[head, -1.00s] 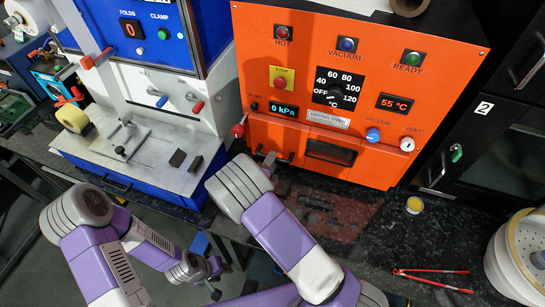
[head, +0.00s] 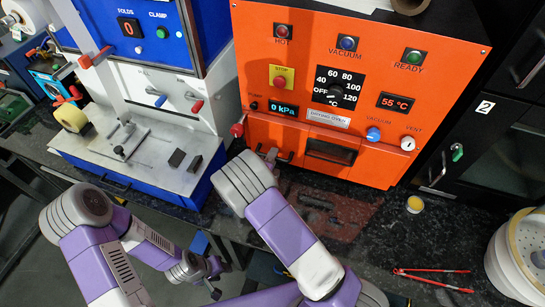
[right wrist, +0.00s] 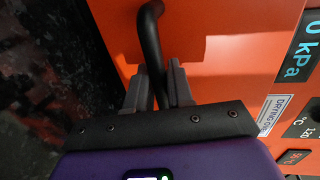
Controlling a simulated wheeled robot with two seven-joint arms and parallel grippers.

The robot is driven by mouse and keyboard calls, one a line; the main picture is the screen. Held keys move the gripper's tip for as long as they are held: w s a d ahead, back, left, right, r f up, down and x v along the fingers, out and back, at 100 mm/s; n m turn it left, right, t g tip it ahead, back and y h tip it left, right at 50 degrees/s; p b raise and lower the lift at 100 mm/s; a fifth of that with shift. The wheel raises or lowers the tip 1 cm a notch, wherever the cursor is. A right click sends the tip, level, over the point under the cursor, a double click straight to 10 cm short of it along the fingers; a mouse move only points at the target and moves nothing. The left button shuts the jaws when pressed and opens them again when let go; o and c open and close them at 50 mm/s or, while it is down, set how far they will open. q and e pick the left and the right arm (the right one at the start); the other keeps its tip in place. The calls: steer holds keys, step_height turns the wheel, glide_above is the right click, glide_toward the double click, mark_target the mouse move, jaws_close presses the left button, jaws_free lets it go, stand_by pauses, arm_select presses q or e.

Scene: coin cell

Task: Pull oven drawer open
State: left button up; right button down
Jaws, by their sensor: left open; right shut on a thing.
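The orange drying oven (head: 440,130) stands at the back right on the dark counter. A black bar handle (right wrist: 150,45) on its orange front shows in the right wrist view. The handle also shows low on the oven front in the head view (head: 286,156). My right gripper (right wrist: 158,85) is shut on this handle, with a finger on each side of the bar. In the head view my right wrist hides part of the oven's lower left. I cannot tell whether the drawer stands out from the front. My left gripper (head: 215,280) is open and low, below the counter edge.
The counter before the oven is mostly clear.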

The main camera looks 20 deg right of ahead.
steer(key=f+p+v, duration=0.2)
steer(key=v, duration=0.8)
steer(key=f+p+v, duration=0.2)
steer(key=v, duration=0.9)
steer(key=shift+s+a, duration=0.2)
steer(key=shift+s, duration=0.2)
steer(key=shift+f, duration=0.1)
steer(key=c, duration=1.1)
jaws_free()
steer(key=shift+c, duration=0.2)
